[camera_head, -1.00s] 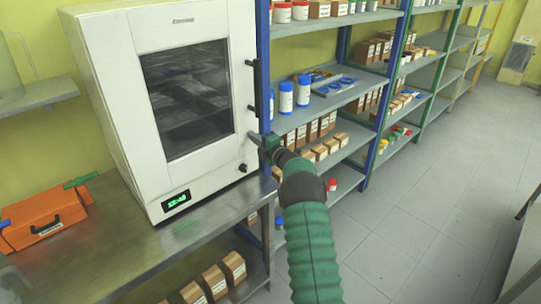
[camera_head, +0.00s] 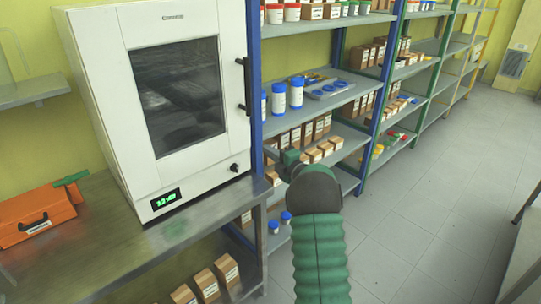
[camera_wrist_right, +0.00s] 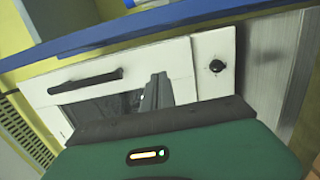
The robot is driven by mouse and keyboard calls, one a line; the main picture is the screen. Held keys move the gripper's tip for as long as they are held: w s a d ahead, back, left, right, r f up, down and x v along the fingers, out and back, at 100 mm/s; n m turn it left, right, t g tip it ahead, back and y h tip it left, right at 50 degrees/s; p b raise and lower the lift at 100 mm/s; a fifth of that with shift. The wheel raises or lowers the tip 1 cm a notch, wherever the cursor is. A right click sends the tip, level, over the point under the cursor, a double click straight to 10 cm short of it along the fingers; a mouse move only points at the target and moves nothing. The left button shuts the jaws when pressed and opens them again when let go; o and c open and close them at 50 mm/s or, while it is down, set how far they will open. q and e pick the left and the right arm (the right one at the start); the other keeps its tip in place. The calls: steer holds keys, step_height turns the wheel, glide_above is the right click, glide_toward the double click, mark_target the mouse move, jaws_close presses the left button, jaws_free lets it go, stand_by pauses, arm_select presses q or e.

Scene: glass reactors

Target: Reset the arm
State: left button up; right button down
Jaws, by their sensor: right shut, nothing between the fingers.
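My right arm (camera_head: 320,250), in a green ribbed sleeve, comes up from the bottom of the head view. My right gripper (camera_head: 272,155) is shut and empty. It appears just right of the white oven (camera_head: 195,185), in front of the shelf rack, and its tip is small and partly hidden by the wrist. In the right wrist view its dark finger (camera_wrist_right: 157,92) shows in front of the oven's window. The oven door (camera_head: 180,95) looks closed, with a black handle (camera_head: 244,85) on its right side. My left gripper is not in view.
The oven stands on a metal table (camera_head: 110,235) beside an orange case (camera_head: 38,215). A blue-framed rack (camera_head: 256,90) holds bottles (camera_head: 279,97) and several small boxes close to my right gripper. The tiled floor (camera_head: 430,200) on the right is clear.

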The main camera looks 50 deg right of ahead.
steer(key=w+a+f+m+g, duration=0.1)
steer(key=a+f+m+g, duration=0.15)
steer(key=a, duration=0.45)
steer(key=w+a+f+m+g, duration=0.2)
steer(key=a+m, duration=0.2)
steer(key=a, duration=0.4)
steer(key=w+a+f+m+g, duration=0.1)
steer(key=a+f+m+g, duration=0.2)
steer(key=a, duration=0.4)
steer(key=s+a+f+m+g+y, duration=0.1)
steer(key=s+a+f+g, duration=0.1)
steer(key=s+a, duration=0.5)
steer(key=s+a+f+m+g+y, duration=0.2)
steer(key=s+a, duration=0.5)
steer(key=a, duration=0.4)
steer(key=s+a+f+m+g+y, duration=0.2)
steer(key=s+a+f+g, duration=0.1)
steer(key=s+a+f, duration=0.3)
steer(key=s+a, duration=0.2)
steer(key=a, duration=0.1)
steer(key=shift+s+a, duration=0.1)
steer(key=shift+a, duration=0.05)
